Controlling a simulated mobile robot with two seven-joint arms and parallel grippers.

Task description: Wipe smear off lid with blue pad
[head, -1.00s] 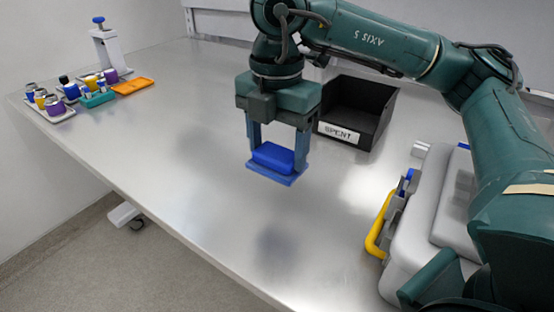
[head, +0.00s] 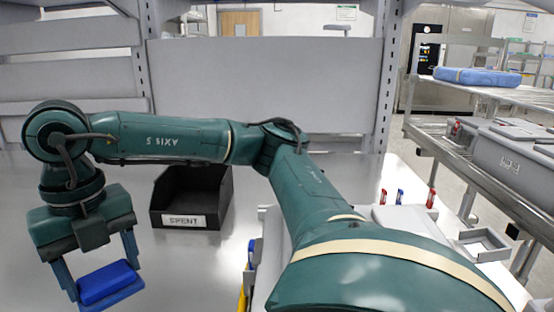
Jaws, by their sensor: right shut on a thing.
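My right gripper (head: 103,268) is at the lower left of the head view, pointing down. It is shut on the blue pad (head: 107,283), which sits between its two fingers, apparently above the grey table. The lid appears to be the pale top (head: 400,220) of a light grey case on the right, mostly hidden behind my right arm. I cannot see a smear on it. My left gripper is not in view.
A black bin (head: 190,221) labelled SPENT stands on the table (head: 165,275) between gripper and case. Red and blue markers (head: 431,198) stand behind the lid. A wire rack (head: 470,155) with grey crates is at right. Shelving panels close off the back.

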